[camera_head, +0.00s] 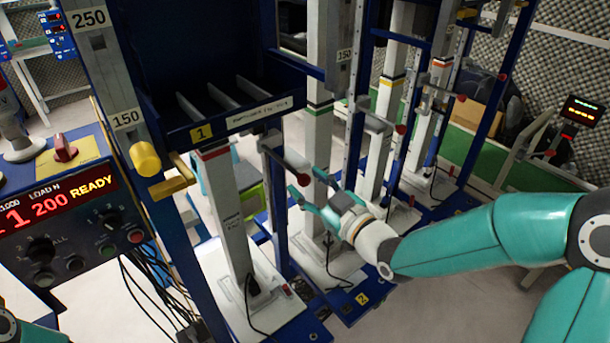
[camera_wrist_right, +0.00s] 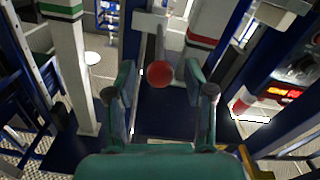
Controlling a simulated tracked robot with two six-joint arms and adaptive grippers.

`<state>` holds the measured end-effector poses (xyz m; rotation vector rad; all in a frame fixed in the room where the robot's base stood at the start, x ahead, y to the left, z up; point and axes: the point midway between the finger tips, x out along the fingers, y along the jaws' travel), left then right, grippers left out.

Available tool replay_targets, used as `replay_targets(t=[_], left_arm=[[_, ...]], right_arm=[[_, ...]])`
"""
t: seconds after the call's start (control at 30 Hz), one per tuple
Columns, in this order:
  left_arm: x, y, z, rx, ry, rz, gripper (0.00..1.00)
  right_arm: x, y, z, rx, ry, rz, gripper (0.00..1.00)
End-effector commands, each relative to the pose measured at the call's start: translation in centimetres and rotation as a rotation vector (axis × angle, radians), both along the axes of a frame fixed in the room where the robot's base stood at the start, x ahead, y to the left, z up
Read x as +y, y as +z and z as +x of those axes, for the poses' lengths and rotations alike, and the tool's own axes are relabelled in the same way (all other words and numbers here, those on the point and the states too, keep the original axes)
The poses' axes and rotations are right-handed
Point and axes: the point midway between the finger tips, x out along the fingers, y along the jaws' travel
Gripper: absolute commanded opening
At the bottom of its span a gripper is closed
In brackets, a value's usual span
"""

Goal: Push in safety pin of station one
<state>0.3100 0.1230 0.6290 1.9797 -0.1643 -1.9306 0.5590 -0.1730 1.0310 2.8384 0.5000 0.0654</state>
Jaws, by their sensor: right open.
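Station one has a yellow label 1 (camera_head: 201,133) on its blue front beam. A dark rod with a red ball end, which I take for its safety pin (camera_head: 304,179), sticks out toward the right on the station's right side. My right gripper (camera_head: 308,186) is open, its teal fingers around the red ball. In the right wrist view the red ball (camera_wrist_right: 160,74) sits between the two spread fingers of the right gripper (camera_wrist_right: 160,85), with gaps on both sides. Only teal parts of my left arm show at the lower left; its gripper is out of view.
A blue control box (camera_head: 70,215) with a red READY display stands at the left. A yellow knob (camera_head: 145,158) is on the station's left upright. Blue frames and white columns of the other stations stand close behind the right gripper. Loose black cables hang below.

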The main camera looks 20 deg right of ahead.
Motion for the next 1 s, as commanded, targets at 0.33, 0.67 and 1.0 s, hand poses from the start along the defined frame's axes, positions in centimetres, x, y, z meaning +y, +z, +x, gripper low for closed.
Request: replay_targets(t=[0.33,0.67,1.0], left_arm=[[0.01,0.34,0.0,0.0,0.0,0.0,0.4],[0.01,0.34,0.0,0.0,0.0,0.0,0.4],[0.01,0.34,0.0,0.0,0.0,0.0,0.4]], right_arm=[[0.43,0.0,1.24,0.0,-0.001,0.001,0.53],[0.4,0.0,1.19,0.0,-0.001,0.001,0.18],[0.39,-0.01,1.18,0.001,-0.001,0.001,0.0]])
